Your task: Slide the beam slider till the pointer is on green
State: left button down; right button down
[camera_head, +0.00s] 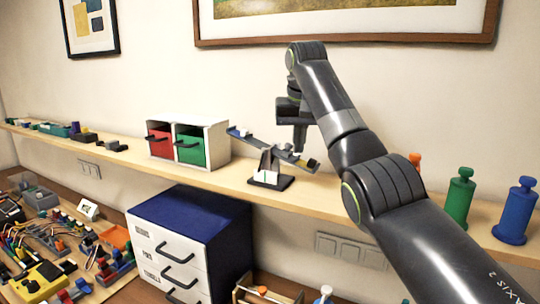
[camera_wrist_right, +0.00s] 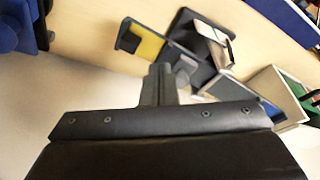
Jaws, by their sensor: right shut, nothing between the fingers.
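The beam (camera_head: 262,144) sits on a dark stand (camera_head: 284,183) on the shelf and tilts down to the right. My right gripper (camera_head: 300,150) is shut and empty, pointing down at the right half of the beam. In the right wrist view the closed fingertips (camera_wrist_right: 160,75) are close to a grey block on the beam (camera_wrist_right: 182,64), perhaps the slider; I cannot tell if they touch. The yellow part (camera_wrist_right: 147,46) shows there too. My left gripper is out of view.
Left of the beam stands a white box (camera_head: 216,130) with red and green drawers. Green (camera_head: 459,200) and blue (camera_head: 516,212) weights stand at the shelf's right. A blue-topped drawer cabinet (camera_head: 200,215) is below. The wall is close behind the shelf (camera_head: 232,177).

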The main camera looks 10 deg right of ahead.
jog(key=shift+f+b, duration=0.55)
jog(key=shift+f, duration=0.4)
jog(key=shift+s+a+p, duration=0.1)
jog(key=shift+a+p, duration=0.05)
jog(key=shift+p, duration=0.25)
jog(key=shift+a+r+p, duration=0.2)
jog(key=shift+p, duration=0.6)
